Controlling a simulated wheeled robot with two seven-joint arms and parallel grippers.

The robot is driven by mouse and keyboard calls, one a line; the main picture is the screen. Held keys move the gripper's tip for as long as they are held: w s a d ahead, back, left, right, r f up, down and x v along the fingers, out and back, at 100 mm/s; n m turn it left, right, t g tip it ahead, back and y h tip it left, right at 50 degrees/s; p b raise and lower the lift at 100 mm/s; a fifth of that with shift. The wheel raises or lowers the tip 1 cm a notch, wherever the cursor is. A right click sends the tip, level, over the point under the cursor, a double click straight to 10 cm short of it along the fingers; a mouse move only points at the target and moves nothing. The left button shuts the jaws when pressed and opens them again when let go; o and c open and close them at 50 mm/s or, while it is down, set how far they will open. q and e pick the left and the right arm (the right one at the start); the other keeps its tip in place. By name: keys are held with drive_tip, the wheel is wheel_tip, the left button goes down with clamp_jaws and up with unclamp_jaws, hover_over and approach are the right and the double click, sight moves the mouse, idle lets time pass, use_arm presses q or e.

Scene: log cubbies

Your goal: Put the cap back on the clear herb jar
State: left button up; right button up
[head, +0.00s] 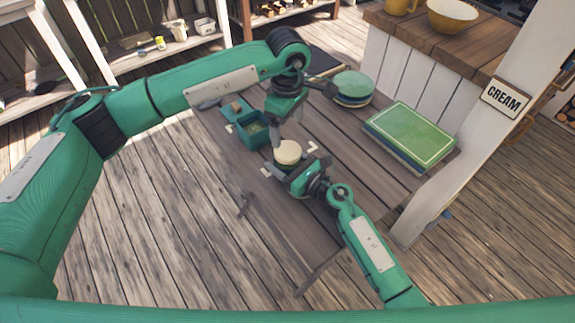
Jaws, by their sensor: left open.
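The herb jar (284,165) stands on the wooden table, greenish and mostly hidden by its cap and my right gripper. A round cream cap (288,151) shows on top of the jar; from this angle I cannot tell if it is fully seated. My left gripper (282,136) points down just above and behind the cap, open, with nothing visible between its fingers. My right gripper (300,172) is low at the near right side of the jar, its fingers close to the jar's body. Whether they press on the jar is hidden.
A teal open box (253,130) stands close left of the jar. Stacked round plates (353,87) and a green rectangular stack (410,134) lie at the back and right. A white post (470,125) with a CREAM sign rises at right.

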drive_tip(key=c, duration=0.6)
use_arm(q)
drive_tip(key=n, duration=0.7)
drive_tip(key=shift+n, duration=0.4)
drive_tip(key=n, duration=1)
drive_tip(key=shift+n, duration=0.4)
drive_tip(key=n, duration=0.4)
drive_tip(key=shift+n, duration=0.3)
drive_tip(key=n, duration=1.3)
